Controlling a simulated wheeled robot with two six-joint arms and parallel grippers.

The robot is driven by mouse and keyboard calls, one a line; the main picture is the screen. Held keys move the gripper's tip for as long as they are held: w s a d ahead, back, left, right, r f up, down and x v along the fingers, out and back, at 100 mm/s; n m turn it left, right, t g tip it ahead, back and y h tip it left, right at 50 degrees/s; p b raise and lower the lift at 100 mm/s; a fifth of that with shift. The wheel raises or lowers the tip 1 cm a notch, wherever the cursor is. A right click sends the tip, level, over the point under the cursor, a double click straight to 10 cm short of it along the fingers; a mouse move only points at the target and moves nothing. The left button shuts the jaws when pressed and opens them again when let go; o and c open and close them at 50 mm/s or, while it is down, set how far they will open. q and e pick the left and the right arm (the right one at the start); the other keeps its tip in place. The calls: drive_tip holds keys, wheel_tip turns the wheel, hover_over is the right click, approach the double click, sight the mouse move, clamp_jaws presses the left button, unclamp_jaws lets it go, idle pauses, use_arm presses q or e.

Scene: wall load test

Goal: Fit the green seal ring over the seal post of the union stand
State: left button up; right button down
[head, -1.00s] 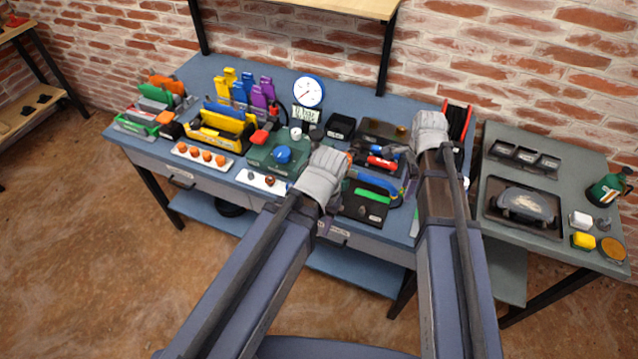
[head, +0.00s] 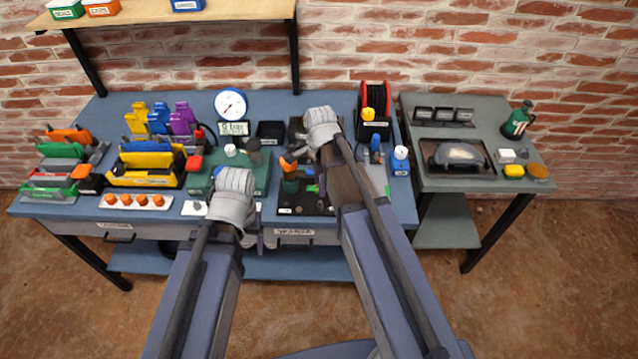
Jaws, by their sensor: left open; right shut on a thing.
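My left gripper (head: 235,190) is over the front of the workbench, at the green box (head: 264,178). The hand hides most of its fingers; it is open. My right gripper (head: 300,150) is over the middle of the bench and points down and left. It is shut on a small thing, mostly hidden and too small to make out.
Yellow, blue and purple holders (head: 160,118) and a round gauge (head: 230,104) stand at the back left. A white strip with orange knobs (head: 138,201) lies at the front left. A cable reel (head: 375,100) is at the back right, with a grey side table (head: 520,176) beyond.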

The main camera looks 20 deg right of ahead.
sight(320, 202)
drive_tip(key=shift+f+b, duration=1.85)
drive_tip(key=shift+f, duration=0.3)
drive_tip(key=shift+f, duration=0.15)
drive_tip(key=shift+f+b, duration=1.05)
drive_tip(key=shift+b, duration=0.15)
drive_tip(key=shift+f, duration=0.1)
drive_tip(key=shift+c, duration=0.2)
unclamp_jaws()
